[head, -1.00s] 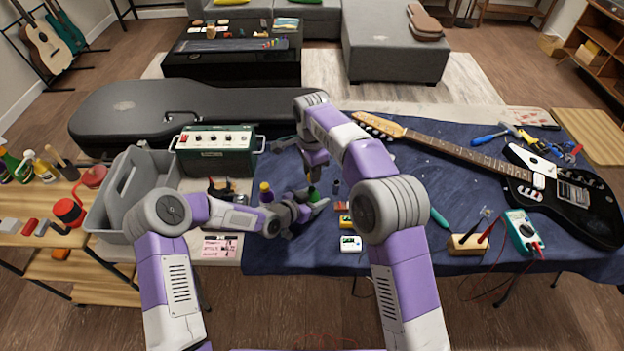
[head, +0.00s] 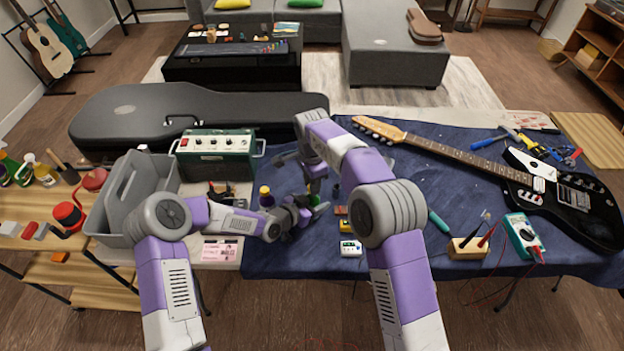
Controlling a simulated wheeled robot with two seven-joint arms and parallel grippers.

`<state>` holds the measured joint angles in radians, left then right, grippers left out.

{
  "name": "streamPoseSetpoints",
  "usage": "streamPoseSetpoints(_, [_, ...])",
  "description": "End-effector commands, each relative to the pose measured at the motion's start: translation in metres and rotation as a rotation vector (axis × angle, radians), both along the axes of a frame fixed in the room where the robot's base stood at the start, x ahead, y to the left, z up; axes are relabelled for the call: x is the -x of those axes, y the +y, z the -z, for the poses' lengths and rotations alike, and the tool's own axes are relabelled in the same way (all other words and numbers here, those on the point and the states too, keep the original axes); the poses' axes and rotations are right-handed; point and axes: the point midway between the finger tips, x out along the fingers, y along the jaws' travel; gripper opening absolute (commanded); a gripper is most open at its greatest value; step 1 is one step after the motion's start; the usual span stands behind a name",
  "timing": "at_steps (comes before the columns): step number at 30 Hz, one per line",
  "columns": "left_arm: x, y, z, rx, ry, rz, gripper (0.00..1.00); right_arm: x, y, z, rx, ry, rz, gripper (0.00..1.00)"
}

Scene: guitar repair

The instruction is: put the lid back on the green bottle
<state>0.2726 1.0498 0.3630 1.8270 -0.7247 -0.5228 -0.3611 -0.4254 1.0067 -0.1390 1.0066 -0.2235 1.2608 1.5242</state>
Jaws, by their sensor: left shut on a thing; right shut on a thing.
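The green bottle (head: 314,201) is small and stands upright at the near left part of the blue cloth, partly hidden by my grippers. My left gripper (head: 312,212) comes in low from the left and is shut on the bottle. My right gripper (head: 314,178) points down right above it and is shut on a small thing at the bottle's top. This seems to be the lid, but the fingers hide it. I cannot tell whether the lid touches the bottle's neck.
A dark bottle with a yellow cap (head: 265,196) stands left of the grippers. A small dark bottle (head: 337,191) stands close on the right. Small boxes and a white pedal (head: 350,248) lie in front. The green amplifier (head: 215,155) and grey bin (head: 135,195) are left.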

Motion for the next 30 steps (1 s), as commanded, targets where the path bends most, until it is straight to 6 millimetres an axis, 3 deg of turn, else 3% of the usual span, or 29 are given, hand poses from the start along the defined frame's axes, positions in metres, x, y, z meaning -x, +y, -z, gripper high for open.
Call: streamPoseSetpoints(30, [-0.0001,-0.0001,-0.0004,0.001,-0.001,0.000,0.00,0.0001,-0.0002,0.0114,0.000,0.001,0.000,0.00])
